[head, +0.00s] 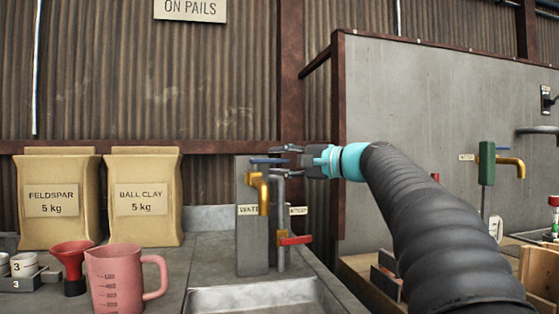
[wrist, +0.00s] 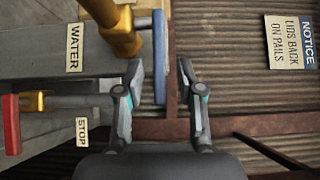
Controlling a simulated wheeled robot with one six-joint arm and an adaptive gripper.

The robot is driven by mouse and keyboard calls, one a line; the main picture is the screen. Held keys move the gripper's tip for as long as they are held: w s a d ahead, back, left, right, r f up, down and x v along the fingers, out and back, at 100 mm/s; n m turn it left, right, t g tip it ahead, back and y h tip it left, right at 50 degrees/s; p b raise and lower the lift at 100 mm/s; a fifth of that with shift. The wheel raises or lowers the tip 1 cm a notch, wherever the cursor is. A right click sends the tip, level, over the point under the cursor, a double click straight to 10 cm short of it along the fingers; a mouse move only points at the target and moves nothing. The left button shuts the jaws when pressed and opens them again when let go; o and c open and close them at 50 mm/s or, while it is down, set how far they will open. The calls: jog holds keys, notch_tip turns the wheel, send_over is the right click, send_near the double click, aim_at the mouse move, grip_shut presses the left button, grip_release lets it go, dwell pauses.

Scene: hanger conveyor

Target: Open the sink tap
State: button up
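The sink tap (head: 263,195) is a brass spout on a grey post, with a WATER label beside it. Its blue lever (head: 268,161) lies level across the top and points right toward my gripper (head: 284,160). In the wrist view the tap's brass body (wrist: 120,35) is at the top, and the blue lever (wrist: 159,50) runs down between my two fingers (wrist: 158,68). The fingers are open, with a gap on each side of the lever; no contact shows.
A red-handled valve (head: 294,240) with a STOP label sits low on a pipe beside the tap. The sink basin (head: 255,297) is below. A pink jug (head: 115,280), red funnel (head: 72,262) and clay bags (head: 145,198) stand left. A green-and-brass tap (head: 487,163) is far right.

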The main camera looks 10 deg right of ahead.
aim_at(275, 161)
grip_shut()
jog(key=shift+s+h+b, duration=0.1)
jog(key=shift+h+b, duration=0.2)
jog(key=shift+s+a+f+m+t+h+b, duration=0.15)
jog(key=shift+s+m+t+h+b, duration=0.3)
jog(key=shift+m+t+h+b, duration=0.4)
jog(key=shift+s+a+m+t+h, duration=0.1)
jog(key=shift+s+m+t+h, duration=0.1)
jog(key=shift+m+t+h, duration=0.3)
jog(key=shift+s+a+m+t+h, duration=0.1)
jog(key=shift+s+m+t+h, duration=0.15)
jog(key=shift+m+h, duration=0.3)
jog(key=shift+s+a+r+m+t+h+p, duration=0.1)
jog(key=shift+s+r+m+t+h+p, duration=0.1)
jog(key=shift+m+t+h+p, duration=0.45)
jog(key=shift+s+r+m+t+h+b, duration=0.1)
jog(key=shift+s+m+h, duration=0.2)
jog(key=shift+h, duration=0.75)
jog(key=shift+s+a+m+h+p, duration=0.1)
jog(key=shift+m+h+p, duration=0.35)
jog(key=shift+h+p, duration=0.15)
jog(key=shift+s+a+f+m+t+h+p, duration=0.15)
jog(key=shift+m+h+p, duration=0.15)
jog(key=shift+h, duration=0.2)
jog(key=shift+s+d+m+t+h+p, duration=0.1)
jog(key=shift+m+h+p, duration=0.2)
jog(key=shift+h, duration=0.2)
jog(key=shift+w, duration=0.1)
